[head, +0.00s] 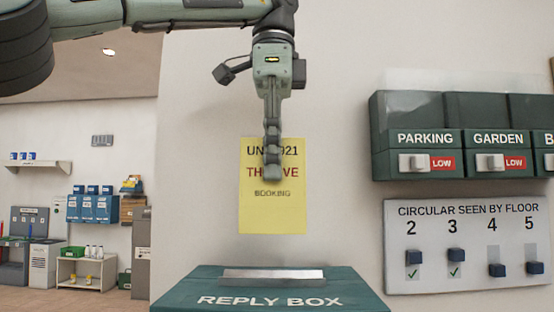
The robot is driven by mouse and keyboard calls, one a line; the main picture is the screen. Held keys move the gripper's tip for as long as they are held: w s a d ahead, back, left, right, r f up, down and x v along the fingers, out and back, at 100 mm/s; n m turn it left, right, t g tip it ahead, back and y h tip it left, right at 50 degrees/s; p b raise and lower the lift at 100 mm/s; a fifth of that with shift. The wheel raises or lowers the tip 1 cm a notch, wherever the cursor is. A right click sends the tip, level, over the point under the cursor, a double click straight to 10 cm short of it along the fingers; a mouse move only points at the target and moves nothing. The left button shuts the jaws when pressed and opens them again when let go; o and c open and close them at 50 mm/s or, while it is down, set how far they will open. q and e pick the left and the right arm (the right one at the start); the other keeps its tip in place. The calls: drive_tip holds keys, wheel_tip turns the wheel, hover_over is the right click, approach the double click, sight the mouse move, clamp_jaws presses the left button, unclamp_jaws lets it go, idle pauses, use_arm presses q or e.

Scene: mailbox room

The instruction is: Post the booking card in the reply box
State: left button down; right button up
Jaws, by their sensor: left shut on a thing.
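The booking card (273,216) is a yellow upright sheet with dark and red print, and the word BOOKING shows low on it. My left gripper (272,172) points down, shut on the card's upper part, and its fingers cover some of the print. The card hangs above the green reply box (190,292), whose lid carries the words REPLY BOX. A pale metal slot plate (272,274) lies on top of the box. The card's lower edge appears a little above the plate, apart from it. My right gripper is not in view.
Green units labelled PARKING (424,139) and GARDEN (496,139) are on the wall at right, above a CIRCULAR SEEN BY FLOOR panel (468,246) with switches. Shelves (86,270) and bins stand far left. The wall beside the card is bare.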

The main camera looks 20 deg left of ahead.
sight(273, 207)
use_arm(q)
drive_tip(key=shift+s+f, duration=0.1)
drive_tip(key=shift+f, duration=1.7)
drive_tip(key=shift+f+b, duration=0.35)
drive_tip(key=shift+b, duration=0.05)
drive_tip(key=shift+f, duration=0.3)
drive_tip(key=shift+f+b, duration=0.3)
drive_tip(key=shift+b, duration=0.2)
drive_tip(key=shift+f+b, duration=0.35)
drive_tip(key=shift+f, duration=0.1)
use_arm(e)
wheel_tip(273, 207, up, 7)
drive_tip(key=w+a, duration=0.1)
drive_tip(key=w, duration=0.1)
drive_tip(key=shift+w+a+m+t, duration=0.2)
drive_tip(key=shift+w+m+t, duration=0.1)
use_arm(q)
drive_tip(key=shift+r+p, duration=0.1)
drive_tip(key=shift+p, duration=0.2)
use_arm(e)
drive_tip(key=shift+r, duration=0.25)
